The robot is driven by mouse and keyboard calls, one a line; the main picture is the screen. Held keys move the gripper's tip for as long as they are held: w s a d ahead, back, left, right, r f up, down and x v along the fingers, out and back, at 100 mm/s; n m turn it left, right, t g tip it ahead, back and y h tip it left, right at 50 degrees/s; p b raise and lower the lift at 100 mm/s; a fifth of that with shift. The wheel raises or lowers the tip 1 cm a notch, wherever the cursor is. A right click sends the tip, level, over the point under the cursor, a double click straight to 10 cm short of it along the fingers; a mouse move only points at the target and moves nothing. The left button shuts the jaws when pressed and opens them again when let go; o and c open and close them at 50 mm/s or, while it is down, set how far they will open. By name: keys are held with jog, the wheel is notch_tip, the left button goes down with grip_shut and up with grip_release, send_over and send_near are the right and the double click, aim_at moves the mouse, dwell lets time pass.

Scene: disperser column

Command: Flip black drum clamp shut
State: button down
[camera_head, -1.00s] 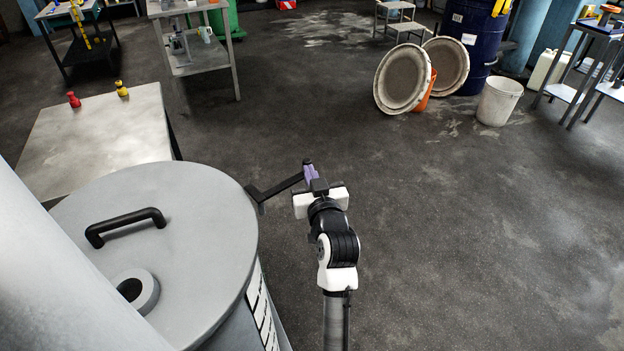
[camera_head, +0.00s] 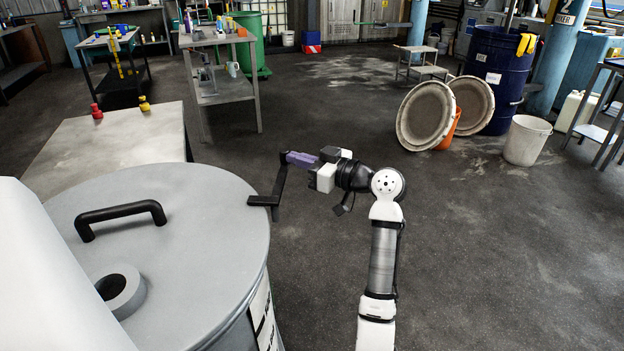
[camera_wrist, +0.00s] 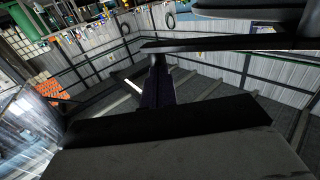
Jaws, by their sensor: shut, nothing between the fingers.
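The black drum clamp (camera_head: 277,190) is on the right rim of the grey drum (camera_head: 190,215). Its short foot lies flat at the lid's edge and its lever stands up and slightly outward, swung up from the rim. My gripper (camera_head: 291,158) points left, with its purple fingers shut and empty at the lever's top end. The fingertips seem to touch the lever, but contact is hard to tell. In the wrist view the shut fingers (camera_wrist: 157,75) reach a dark bar (camera_wrist: 230,43), likely the clamp lever.
The lid has a black handle (camera_head: 120,214) and a round opening (camera_head: 119,287). A metal table (camera_head: 110,140) with red and yellow items stands behind the drum. The floor right of my arm is clear up to the round lids (camera_head: 425,115) and white bucket (camera_head: 527,140).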

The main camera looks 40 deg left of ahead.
aim_at(287, 166)
jog(key=a+n+g+b, duration=0.1)
jog(key=g, duration=0.1)
jog(key=s+a+n+g+h, duration=0.1)
jog(key=shift+s+a+n+g+b, duration=0.1)
jog(key=shift+a+n+g+b, duration=0.2)
jog(key=shift+a+g+b, duration=0.1)
jog(key=shift+s+a+b, duration=0.65)
jog(key=shift+s+a, duration=0.2)
jog(key=shift+a, duration=0.2)
jog(key=shift+s+a, duration=0.1)
jog(key=shift+s, duration=0.05)
